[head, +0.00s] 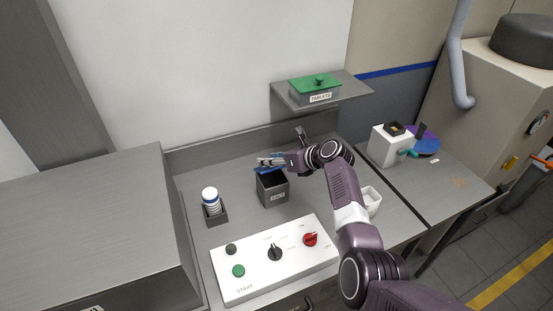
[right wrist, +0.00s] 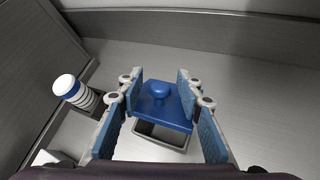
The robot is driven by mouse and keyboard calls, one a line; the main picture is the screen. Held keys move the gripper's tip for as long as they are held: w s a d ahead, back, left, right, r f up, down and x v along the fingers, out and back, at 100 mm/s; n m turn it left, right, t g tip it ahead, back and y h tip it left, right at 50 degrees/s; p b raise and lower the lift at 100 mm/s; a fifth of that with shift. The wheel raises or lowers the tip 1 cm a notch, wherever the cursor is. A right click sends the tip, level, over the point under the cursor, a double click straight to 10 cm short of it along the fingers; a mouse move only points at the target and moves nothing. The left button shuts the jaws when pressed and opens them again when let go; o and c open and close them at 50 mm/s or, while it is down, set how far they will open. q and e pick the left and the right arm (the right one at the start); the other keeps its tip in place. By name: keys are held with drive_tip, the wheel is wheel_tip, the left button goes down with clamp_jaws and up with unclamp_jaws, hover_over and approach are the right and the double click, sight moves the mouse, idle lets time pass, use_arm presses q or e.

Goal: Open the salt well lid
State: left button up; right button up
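The salt well (head: 277,198) is a dark grey, labelled box on the counter. Its blue lid (right wrist: 163,107) has a round knob (right wrist: 158,90) and lies between my right fingers in the right wrist view. Part of the well's opening and rim (right wrist: 160,146) shows below the lid's near edge, so the lid does not cover all of it. In the head view the lid is partly hidden by my right gripper (head: 268,161), which is just above the well's back. My right fingers (right wrist: 160,76) are spread, with a gap on each side of the knob. My left gripper is out of view.
A white control panel (head: 255,282) with buttons and knobs is in front. A white-and-blue capped cylinder (head: 211,198) stands in a holder to the left. A white container (head: 372,203) is to the right. A shelf (head: 355,91) with a green-lidded box (head: 314,88) hangs behind.

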drive_tip(key=v, duration=1.2)
